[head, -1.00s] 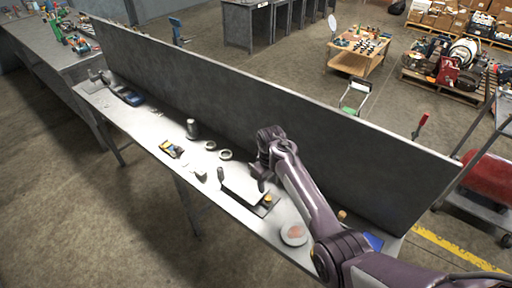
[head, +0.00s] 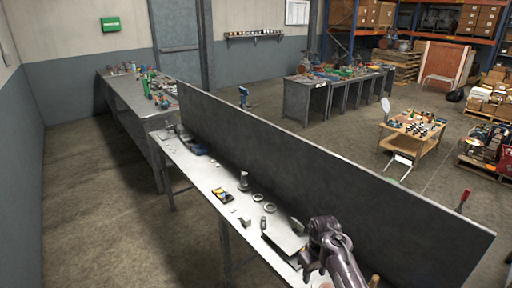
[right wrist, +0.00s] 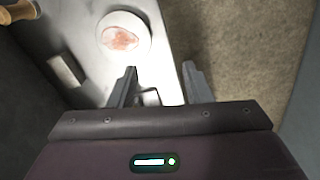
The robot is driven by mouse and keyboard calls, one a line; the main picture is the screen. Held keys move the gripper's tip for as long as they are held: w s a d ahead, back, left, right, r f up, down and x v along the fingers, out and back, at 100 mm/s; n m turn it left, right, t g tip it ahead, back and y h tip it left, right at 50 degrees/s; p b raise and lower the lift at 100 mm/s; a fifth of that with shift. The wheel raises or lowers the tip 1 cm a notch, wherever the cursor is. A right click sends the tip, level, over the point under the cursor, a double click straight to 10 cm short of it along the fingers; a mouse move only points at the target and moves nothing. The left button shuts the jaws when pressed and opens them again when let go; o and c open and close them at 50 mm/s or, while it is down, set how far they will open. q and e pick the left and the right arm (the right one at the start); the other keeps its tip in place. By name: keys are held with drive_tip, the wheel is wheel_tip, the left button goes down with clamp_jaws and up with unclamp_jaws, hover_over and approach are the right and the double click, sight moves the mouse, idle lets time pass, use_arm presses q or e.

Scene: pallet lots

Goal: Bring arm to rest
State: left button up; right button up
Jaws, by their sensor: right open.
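My right arm comes in at the lower right of the head view, and its gripper (head: 312,268) is over the near part of the narrow workbench (head: 196,172). In the right wrist view the gripper (right wrist: 160,86) has its two fingers apart with nothing held between them. A round white dish with a pinkish patch (right wrist: 124,38) lies on the bench just beyond the fingers. My left gripper is not in view.
A tall dark panel (head: 330,165) runs along the bench's back edge. The floor at left (head: 90,210) is clear.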

drive_tip(key=s+d+m+t, duration=0.2)
drive_tip(key=s+d, duration=0.1)
drive_tip(key=s, duration=1.3)
drive_tip(key=s+a+r+m+t, duration=0.1)
drive_tip(key=s+a+r+t, duration=0.1)
drive_tip(key=s+r, duration=1)
wheel_tip(320, 180, down, 36)
drive_tip(key=s+g+b, duration=0.2)
drive_tip(key=b, duration=0.3)
use_arm(q)
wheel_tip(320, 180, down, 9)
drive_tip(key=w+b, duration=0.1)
drive_tip(key=b, duration=0.3)
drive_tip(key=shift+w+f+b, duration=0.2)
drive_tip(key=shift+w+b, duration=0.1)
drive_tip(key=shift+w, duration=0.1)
use_arm(e)
drive_tip(key=s+d+f, duration=0.2)
drive_tip(key=s+f, duration=0.8)
drive_tip(key=f, duration=0.1)
drive_tip(key=s+d+f+g, duration=0.1)
drive_tip(key=s+d+f, duration=0.1)
drive_tip(key=s+f, duration=0.8)
wheel_tip(320, 180, down, 2)
drive_tip(key=shift+f, duration=0.25)
